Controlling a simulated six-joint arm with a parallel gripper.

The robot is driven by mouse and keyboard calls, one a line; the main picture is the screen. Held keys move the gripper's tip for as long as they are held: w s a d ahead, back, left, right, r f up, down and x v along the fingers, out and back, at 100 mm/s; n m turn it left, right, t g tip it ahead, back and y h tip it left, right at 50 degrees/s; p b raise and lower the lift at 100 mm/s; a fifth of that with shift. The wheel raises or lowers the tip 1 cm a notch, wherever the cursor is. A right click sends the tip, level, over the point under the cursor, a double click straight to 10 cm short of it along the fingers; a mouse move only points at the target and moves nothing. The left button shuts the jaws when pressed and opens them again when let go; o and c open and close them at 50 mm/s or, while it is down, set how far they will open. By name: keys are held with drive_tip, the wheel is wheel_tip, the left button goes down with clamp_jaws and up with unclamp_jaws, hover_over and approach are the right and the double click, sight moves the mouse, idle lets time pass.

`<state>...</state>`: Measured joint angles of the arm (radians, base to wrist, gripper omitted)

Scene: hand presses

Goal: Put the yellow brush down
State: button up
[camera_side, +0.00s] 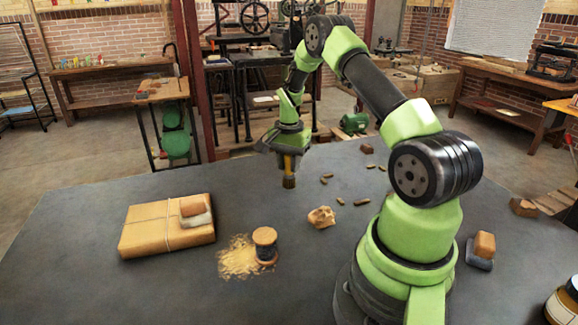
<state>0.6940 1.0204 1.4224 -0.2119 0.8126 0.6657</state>
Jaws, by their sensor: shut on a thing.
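My gripper (286,150) points down over the far middle of the grey table. It is shut on the yellow brush (288,167), which hangs upright below it. The brush has a yellow handle and dark brown bristles at its lower end. The upper part of the handle is hidden in the gripper. The bristle tip is close to the table top, but I cannot tell whether it touches.
A tied brown parcel (150,232) with small blocks on top lies at left. A spool-like thing (265,240) stands by yellowish shavings (236,262). A tan lump (321,216) and several small brown bits (340,201) lie nearer the middle. The table's far left (130,185) is clear.

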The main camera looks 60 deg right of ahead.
drive_tip(key=shift+f, duration=0.45)
drive_tip(key=shift+f, duration=0.1)
drive_tip(key=o, duration=1)
drive_tip(key=shift+c, duration=0.2)
